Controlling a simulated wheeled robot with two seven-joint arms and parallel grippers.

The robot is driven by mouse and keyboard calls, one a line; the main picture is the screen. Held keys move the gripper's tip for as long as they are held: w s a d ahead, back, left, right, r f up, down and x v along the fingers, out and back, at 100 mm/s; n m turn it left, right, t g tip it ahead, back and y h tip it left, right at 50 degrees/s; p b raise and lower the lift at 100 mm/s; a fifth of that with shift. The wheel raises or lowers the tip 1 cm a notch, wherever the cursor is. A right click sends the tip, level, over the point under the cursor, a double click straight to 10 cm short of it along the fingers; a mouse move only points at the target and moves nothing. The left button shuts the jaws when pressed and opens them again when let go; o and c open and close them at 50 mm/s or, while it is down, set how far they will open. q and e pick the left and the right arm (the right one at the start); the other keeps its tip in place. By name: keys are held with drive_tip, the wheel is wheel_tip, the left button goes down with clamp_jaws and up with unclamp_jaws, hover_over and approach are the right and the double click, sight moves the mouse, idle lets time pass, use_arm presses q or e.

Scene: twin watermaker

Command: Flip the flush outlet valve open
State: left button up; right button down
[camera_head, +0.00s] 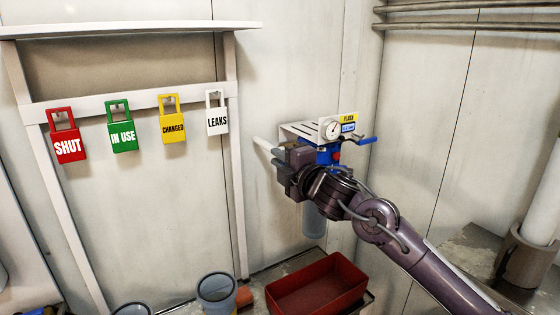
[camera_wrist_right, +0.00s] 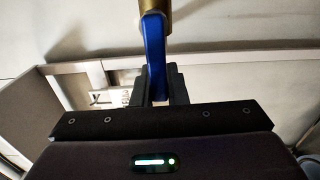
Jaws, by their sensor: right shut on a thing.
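The flush filter unit hangs on the back wall, with a white bracket (camera_head: 300,130), a round gauge (camera_head: 333,128) and a yellow FLUSH label (camera_head: 348,118). My right gripper (camera_head: 284,167) is at the unit's left side, in front of a white pipe (camera_head: 264,144). In the right wrist view my right gripper (camera_wrist_right: 160,88) is shut on a blue valve lever (camera_wrist_right: 155,45), which runs up to a brass fitting (camera_wrist_right: 153,5). The gripper hides this lever in the head view. Another blue lever (camera_head: 363,141) sticks out at the unit's right. My left gripper is out of view.
Red, green, yellow and white tags (camera_head: 122,136) hang on a rack at left. A red bin (camera_head: 316,284) and a grey bucket (camera_head: 217,290) stand below the unit. A white pipe (camera_head: 545,195) rises at far right.

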drive_tip(key=shift+f, duration=0.2)
drive_tip(key=c, duration=1.7)
unclamp_jaws()
drive_tip(key=shift+r, duration=0.1)
